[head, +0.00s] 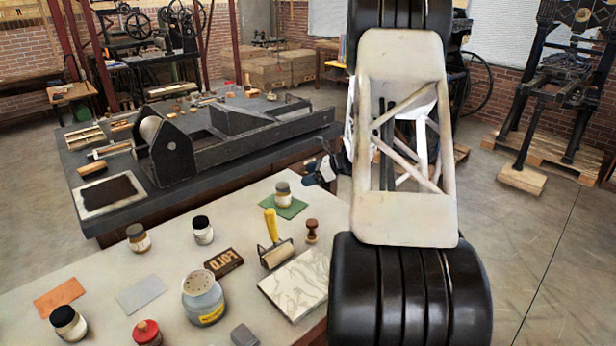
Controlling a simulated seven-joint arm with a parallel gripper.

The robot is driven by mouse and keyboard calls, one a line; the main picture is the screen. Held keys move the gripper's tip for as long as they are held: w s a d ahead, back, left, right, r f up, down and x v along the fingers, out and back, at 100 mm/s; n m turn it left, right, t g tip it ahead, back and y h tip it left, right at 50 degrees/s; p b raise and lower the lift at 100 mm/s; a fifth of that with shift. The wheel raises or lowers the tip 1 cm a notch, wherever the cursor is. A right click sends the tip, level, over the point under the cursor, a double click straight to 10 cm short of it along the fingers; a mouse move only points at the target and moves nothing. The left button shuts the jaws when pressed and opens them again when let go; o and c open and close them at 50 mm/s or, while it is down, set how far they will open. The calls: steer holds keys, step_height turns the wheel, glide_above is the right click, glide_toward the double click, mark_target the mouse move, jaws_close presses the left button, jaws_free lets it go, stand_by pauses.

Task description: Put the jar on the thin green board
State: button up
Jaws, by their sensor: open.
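A small jar (283,195) with a grey-green lid and brownish contents stands upright on the thin green board (297,210), near the far edge of the pale table. The board shows around the jar's base. My gripper (314,174) is open, to the right of this jar and slightly higher in the picture, apart from it and empty as far as I see. My own arm hides part of the gripper. Other jars stand on the table: one with a dark lid and brown contents (138,238), a white one with a dark lid (203,230), and a dark-lidded one at front left (68,322).
A yellow-handled roller (273,240), a wooden stamp (311,231), a marbled slab (297,283), a type block (223,263) and a grey canister (203,298) stand nearby. Orange (59,297) and grey (141,293) boards lie left. A large press (220,140) stands behind.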

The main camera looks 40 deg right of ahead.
stand_by(0.4)
steer(key=s+a+r+n+g, duration=0.25)
steer(key=a+r+n, duration=0.2)
steer(key=a, duration=0.65)
steer(key=s+a+r+n+g+h, duration=0.15)
steer(key=s+a+r+n, duration=0.35)
steer(key=a, duration=0.6)
steer(key=s+a+r+n+g+y, duration=0.15)
steer(key=a+r+n+g, duration=0.35)
steer(key=a, duration=0.6)
steer(key=s+a+r+n+h, duration=0.1)
steer(key=s+a+n, duration=0.3)
steer(key=s, duration=0.5)
steer(key=s+a+r+n+t+h, duration=0.1)
steer(key=s+a+r+n+h, duration=0.1)
steer(key=s+a+n+h, duration=0.2)
steer(key=s+a+r+n+h, duration=0.1)
steer(key=s+a+n, duration=0.5)
steer(key=s, duration=0.8)
steer(key=a+h, duration=0.1)
steer(key=a, duration=0.1)
steer(key=shift+s+a+r+t, duration=0.15)
steer(key=shift+s+a+t, duration=0.1)
steer(key=shift+a+t, duration=0.15)
